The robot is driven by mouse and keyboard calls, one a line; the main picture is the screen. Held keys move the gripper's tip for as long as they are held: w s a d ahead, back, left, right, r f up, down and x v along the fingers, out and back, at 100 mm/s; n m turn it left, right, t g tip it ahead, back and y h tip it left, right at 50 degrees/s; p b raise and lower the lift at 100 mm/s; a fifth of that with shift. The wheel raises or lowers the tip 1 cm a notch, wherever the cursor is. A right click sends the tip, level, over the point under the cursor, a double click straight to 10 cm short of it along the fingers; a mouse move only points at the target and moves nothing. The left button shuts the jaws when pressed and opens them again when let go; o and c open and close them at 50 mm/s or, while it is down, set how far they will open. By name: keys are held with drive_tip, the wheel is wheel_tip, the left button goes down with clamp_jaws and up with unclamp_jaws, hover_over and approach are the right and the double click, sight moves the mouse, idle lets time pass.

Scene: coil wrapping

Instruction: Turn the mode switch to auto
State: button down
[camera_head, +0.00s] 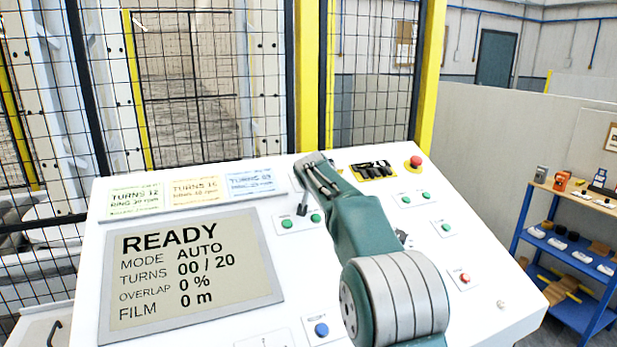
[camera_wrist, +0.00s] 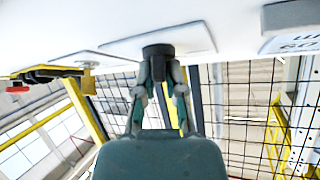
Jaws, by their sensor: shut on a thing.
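The mode switch is a dark round knob (camera_wrist: 157,52) on a pale plate, between my two fingers in the wrist view. My gripper (camera_wrist: 159,72) is shut on it, one finger on each side. In the head view my gripper (camera_head: 313,168) is at the back of the white console and hides most of the switch. The console screen (camera_head: 190,270) reads READY, MODE AUTO, TURNS 00 / 20, OVERLAP 0 % and FILM 0 m. The switch's own markings cannot be read.
The white console (camera_head: 480,315) carries several green buttons, a red mushroom button (camera_head: 416,161), a yellow plate (camera_head: 372,171) with dark parts, and a blue button (camera_head: 321,329). A mesh fence (camera_head: 200,90) stands behind. A blue shelf (camera_head: 570,250) stands at right.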

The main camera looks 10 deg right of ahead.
drive_tip(key=shift+f+m+g+h, duration=0.35)
drive_tip(key=shift+m+h, duration=0.25)
drive_tip(key=shift+m, duration=0.35)
drive_tip(key=shift+f+m+g+h, duration=0.2)
drive_tip(key=shift+m+g+h, duration=0.15)
drive_tip(key=shift+m+h, duration=0.45)
drive_tip(key=shift+m, duration=0.55)
drive_tip(key=c, duration=0.7)
unclamp_jaws()
drive_tip(key=shift+a+r, duration=0.1)
drive_tip(key=shift+r, duration=0.1)
drive_tip(key=shift+s+a+r, duration=0.15)
drive_tip(key=shift+s+r, duration=0.15)
drive_tip(key=v, duration=1.1)
drive_tip(key=shift+a+f, duration=0.1)
drive_tip(key=shift+a, duration=0.05)
